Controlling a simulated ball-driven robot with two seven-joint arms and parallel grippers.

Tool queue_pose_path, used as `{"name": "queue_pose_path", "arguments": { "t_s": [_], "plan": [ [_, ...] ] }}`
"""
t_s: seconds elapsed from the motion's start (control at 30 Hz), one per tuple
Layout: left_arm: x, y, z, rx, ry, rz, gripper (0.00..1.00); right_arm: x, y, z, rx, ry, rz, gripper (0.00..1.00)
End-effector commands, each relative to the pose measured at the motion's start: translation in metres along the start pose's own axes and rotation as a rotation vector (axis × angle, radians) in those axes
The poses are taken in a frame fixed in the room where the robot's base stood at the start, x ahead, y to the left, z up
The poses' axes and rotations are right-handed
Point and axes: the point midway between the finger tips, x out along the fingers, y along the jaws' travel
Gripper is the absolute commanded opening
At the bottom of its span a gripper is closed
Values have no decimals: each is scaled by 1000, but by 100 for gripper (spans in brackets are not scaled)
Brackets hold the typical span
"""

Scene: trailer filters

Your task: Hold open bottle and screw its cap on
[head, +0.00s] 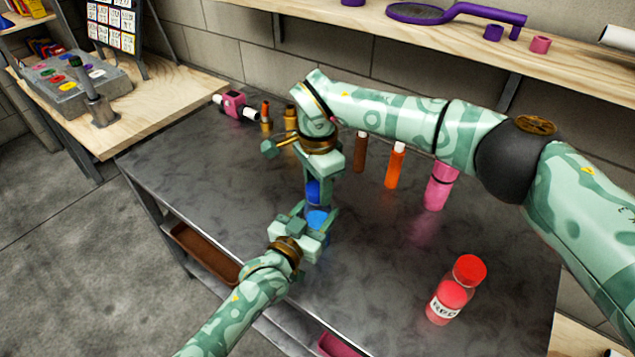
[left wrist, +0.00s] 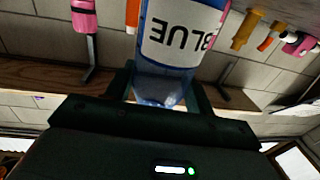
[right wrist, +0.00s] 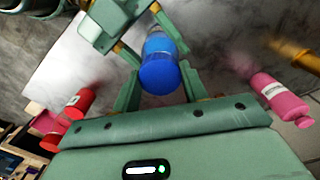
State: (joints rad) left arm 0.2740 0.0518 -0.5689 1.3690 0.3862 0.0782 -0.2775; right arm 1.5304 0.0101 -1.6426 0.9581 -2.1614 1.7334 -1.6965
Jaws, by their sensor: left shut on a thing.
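The blue bottle (head: 317,219) is held in my left gripper (head: 315,217), whose jaws are shut on it. In the left wrist view the bottle (left wrist: 180,45) shows its "BLUE" label between the fingers. The dark blue cap (head: 313,191) is just above the bottle, in line with it. My right gripper (head: 313,187) points down from above, with its fingers on both sides of the cap. In the right wrist view the cap (right wrist: 160,75) lies between those fingers. Whether they press on it, and whether the cap touches the bottle neck, I cannot tell.
A red bottle (head: 456,290) stands at the front right of the grey table (head: 400,280). A pink bottle (head: 440,187), an orange one (head: 395,167) and a brown one (head: 360,152) stand along the back. A wooden shelf (head: 480,55) runs above. The middle right is free.

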Motion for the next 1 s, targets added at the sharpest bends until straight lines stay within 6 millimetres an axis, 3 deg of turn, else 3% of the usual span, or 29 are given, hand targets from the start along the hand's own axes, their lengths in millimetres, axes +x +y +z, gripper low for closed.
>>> {"name": "queue_pose_path", "arguments": {
  "t_s": [0.23, 0.37, 1.0],
  "plan": [
    [0, 0, 1, 1, -1, 1, 0, 0, 0, 0, 29, 0, -1, 15],
    [0, 0, 0, 1, -1, 1, 0, 0, 0, -1, 244, 2, -2, 15],
    [0, 0, 0, 2, -1, 1, 0, 1, 0, 0, 2233, 0, -1, 15]
  ]
}}
